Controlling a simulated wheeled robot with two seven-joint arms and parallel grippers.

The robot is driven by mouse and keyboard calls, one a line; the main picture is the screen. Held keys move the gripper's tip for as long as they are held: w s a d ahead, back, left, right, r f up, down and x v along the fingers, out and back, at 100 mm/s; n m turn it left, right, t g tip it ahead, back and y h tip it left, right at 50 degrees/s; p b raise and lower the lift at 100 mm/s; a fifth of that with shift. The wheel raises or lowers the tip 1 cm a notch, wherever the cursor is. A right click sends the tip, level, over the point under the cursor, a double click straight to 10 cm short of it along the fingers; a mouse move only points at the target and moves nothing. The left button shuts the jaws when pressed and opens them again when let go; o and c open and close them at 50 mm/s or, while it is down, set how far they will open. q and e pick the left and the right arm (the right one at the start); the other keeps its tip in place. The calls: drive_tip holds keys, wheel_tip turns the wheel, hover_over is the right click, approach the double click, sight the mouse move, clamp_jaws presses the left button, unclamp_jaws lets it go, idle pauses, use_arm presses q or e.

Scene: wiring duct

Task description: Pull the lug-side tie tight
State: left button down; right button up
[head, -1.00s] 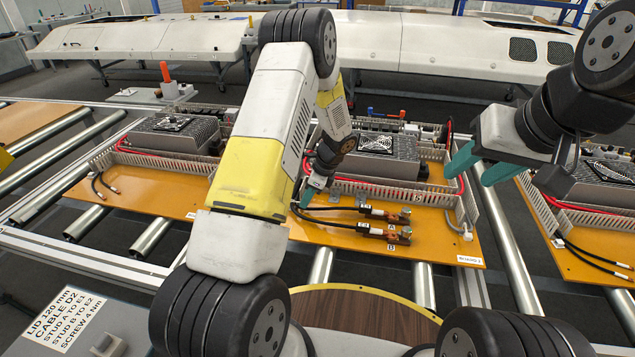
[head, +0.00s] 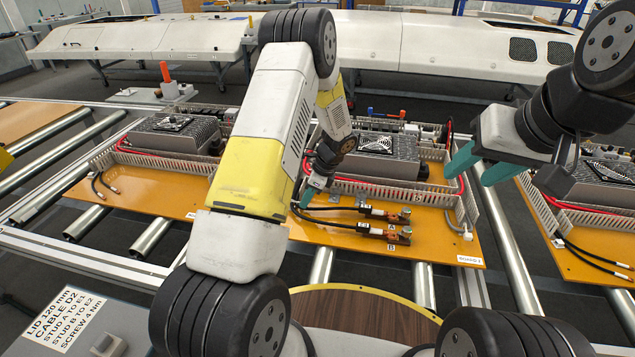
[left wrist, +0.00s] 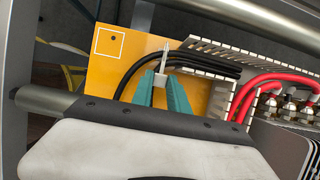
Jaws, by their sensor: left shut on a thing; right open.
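A pale cable tie (left wrist: 163,58) sits at the black cables (left wrist: 200,60) in the left wrist view, its thin tail pointing up past my fingers. My left gripper (left wrist: 161,82) has its teal fingers on either side of the tie and is shut on it. In the head view my left gripper (head: 312,190) is small and partly hidden by my arm, beside the black cables (head: 335,208). Those cables run right to copper-coloured lugs (head: 398,235) marked A and B.
A finned grey unit (head: 385,160) sits beyond. Neighbouring boards lie on the roller conveyor (head: 155,237) left and right.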

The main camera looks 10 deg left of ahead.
use_arm(q)
drive_tip(key=shift+d, duration=0.15)
drive_tip(key=d, duration=0.4)
drive_tip(key=c, duration=1.3)
unclamp_jaws()
drive_tip(key=v, duration=0.8)
